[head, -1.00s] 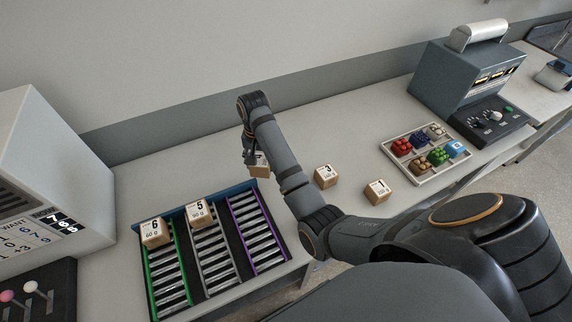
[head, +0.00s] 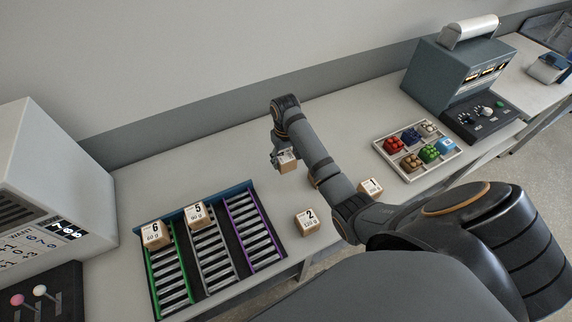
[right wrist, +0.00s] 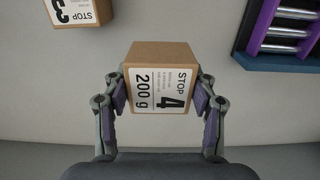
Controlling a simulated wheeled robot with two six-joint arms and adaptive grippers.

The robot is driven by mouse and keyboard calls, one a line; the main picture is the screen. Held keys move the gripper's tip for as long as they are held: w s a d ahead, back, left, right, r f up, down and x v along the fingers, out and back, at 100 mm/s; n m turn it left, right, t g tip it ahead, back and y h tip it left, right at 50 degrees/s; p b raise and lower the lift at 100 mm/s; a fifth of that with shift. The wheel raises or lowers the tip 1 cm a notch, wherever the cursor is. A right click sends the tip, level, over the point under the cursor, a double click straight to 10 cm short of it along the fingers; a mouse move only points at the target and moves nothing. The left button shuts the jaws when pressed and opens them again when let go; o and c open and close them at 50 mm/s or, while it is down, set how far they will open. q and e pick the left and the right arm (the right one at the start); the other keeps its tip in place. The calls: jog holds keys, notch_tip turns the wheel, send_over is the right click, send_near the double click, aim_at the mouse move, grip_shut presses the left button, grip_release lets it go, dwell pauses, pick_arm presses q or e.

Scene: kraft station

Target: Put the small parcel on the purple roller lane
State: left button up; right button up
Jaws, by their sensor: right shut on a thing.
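My right gripper (head: 284,154) is shut on a small cardboard parcel (head: 287,166) beyond the lanes, to the right of the purple lane's far end. In the right wrist view my gripper (right wrist: 160,98) pinches this parcel (right wrist: 160,62) from both sides, and its label reads STOP 4, 200 g. The purple roller lane (head: 229,207) is the rightmost of three lanes and is empty. In the right wrist view its end (right wrist: 262,22) shows at the top right. My left gripper is not in view.
Parcels 6 (head: 154,235) and 5 (head: 196,215) sit at the far ends of the green and grey lanes. Parcel 2 (head: 307,221) and parcel 1 (head: 370,188) stand on the table. Parcel 3 (right wrist: 78,12) is mostly hidden by my arm in the head view. A block tray (head: 440,166) is further right.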

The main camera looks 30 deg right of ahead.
aim_at(286, 158)
jog(key=f, duration=0.1)
jog(key=w+d+f, duration=0.1)
jog(key=w+f, duration=0.1)
jog(key=shift+w+d+f, duration=0.1)
jog(key=shift+d, duration=0.15)
jog(key=shift+f, duration=1.6)
jog(key=o, duration=1.3)
jog(key=shift+f, duration=0.15)
